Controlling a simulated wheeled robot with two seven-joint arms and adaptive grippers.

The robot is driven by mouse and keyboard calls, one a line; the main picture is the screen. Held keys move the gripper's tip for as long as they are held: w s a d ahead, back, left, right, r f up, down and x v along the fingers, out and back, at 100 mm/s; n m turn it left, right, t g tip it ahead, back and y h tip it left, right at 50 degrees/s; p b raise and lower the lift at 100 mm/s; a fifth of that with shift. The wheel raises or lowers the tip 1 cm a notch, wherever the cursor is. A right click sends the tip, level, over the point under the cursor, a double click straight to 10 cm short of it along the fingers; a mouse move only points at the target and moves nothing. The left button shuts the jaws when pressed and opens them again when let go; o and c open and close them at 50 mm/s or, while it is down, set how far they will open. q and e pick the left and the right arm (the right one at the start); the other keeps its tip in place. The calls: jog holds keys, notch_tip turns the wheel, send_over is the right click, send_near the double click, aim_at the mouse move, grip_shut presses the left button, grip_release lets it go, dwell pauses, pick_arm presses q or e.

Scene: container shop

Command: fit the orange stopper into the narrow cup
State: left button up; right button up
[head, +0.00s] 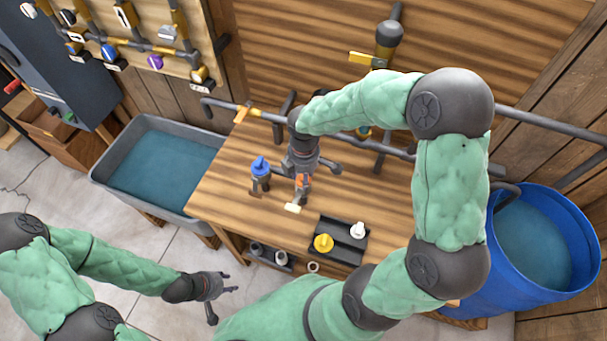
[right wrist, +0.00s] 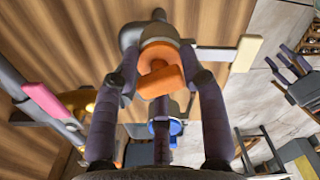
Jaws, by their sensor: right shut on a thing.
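The orange stopper (head: 303,182) is between the fingers of my right gripper (head: 303,185), which points down over the wooden table. In the right wrist view the orange stopper (right wrist: 158,78) shows clearly between the fingertips. A grey cup (right wrist: 131,36) with a cream tab (right wrist: 243,53) is directly beyond the stopper. It appears to be the narrow cup, mostly hidden in the head view, where its cream tab (head: 292,208) shows. I cannot tell how deep the stopper sits in it. My left gripper (head: 222,297) is open and empty, low in front of the table.
A grey cup with a blue stopper (head: 260,166) stands close left of my right gripper. A dark tray (head: 334,252) holds a yellow stopper (head: 323,243) and a white one (head: 358,230). A grey tub (head: 105,172) stands left and a blue barrel (head: 497,262) right. Pipes run behind.

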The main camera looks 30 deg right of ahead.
jog(key=o, duration=1.2)
jog(key=shift+r, duration=0.1)
notch_tip(320, 180, up, 12)
jog(key=shift+f, duration=0.1)
